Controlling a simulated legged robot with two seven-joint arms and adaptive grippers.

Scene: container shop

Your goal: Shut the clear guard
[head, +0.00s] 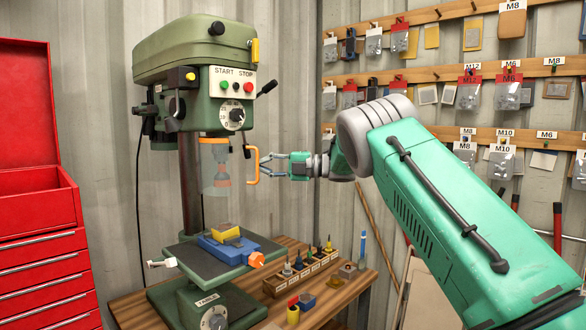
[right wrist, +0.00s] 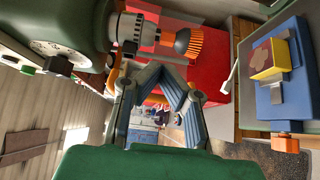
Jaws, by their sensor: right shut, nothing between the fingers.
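The clear guard (head: 209,184) hangs below the green drill press head, and the orange-tipped chuck shows through it. An orange handle (head: 253,166) stands upright at its right side. I cannot tell how far round the guard is swung. My right gripper (head: 266,161) is just right of the handle, shut and empty, its fingertips close to it; whether they touch is unclear. In the right wrist view, its fingers (right wrist: 163,72) come together below the chuck (right wrist: 132,28) and its orange bristly tip (right wrist: 184,42). The clear guard is hard to make out there. My left gripper is out of view.
A blue vise (head: 228,247) with a yellow block sits on the press table below the chuck. A wooden bit rack (head: 302,270) stands on the bench to the right. A red tool cabinet (head: 40,225) is at left. Hanging packets line the right wall.

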